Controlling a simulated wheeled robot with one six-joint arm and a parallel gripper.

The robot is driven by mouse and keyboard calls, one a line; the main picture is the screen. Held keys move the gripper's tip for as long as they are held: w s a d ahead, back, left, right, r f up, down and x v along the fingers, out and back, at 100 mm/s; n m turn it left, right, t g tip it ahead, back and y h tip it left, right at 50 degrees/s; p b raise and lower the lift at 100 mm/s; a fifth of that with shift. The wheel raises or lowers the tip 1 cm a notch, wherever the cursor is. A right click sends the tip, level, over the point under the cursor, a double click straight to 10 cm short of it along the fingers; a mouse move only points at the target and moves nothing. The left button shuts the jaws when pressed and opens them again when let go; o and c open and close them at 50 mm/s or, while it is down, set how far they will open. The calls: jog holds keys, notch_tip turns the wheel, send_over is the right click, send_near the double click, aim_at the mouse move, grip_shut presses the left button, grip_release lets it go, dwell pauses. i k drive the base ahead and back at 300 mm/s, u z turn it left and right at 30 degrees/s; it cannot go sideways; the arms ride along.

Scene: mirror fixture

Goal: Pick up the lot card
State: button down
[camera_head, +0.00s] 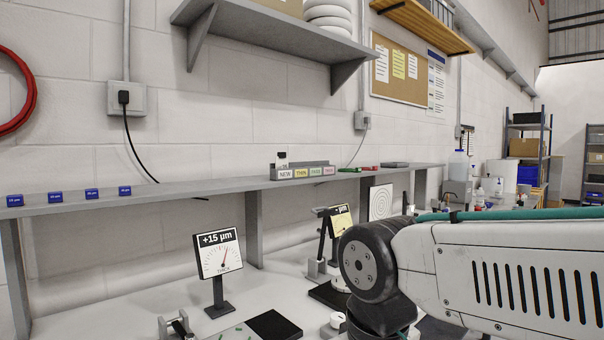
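I cannot pick out a lot card for sure. A small pale upright piece (281,161) with a dark top stands behind the "NEW" label of a sorting rack (305,172) on the long grey shelf; it is too small to tell what it is. My arm comes in from the right and its dark joint covers part of the bench. My gripper is out of the picture, so its state does not show.
A dial display reading "+15 µm" (217,254) stands on the bench (110,318), with a black pad (275,326) beside it. A yellow display (341,219) on a stand is farther back. Blue blocks (92,194) sit on the shelf (200,184). A target sheet (381,201) stands behind my arm.

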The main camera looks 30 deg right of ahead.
aim_at(282, 160)
jog(key=u, duration=0.05)
jog(key=k, duration=0.6)
jog(key=z, duration=0.8)
jog(key=i, duration=0.6)
jog(key=z, duration=0.7)
jog(key=i, duration=0.75)
jog(key=u, duration=0.75)
jog(key=i, duration=0.6)
jog(key=u, duration=0.65)
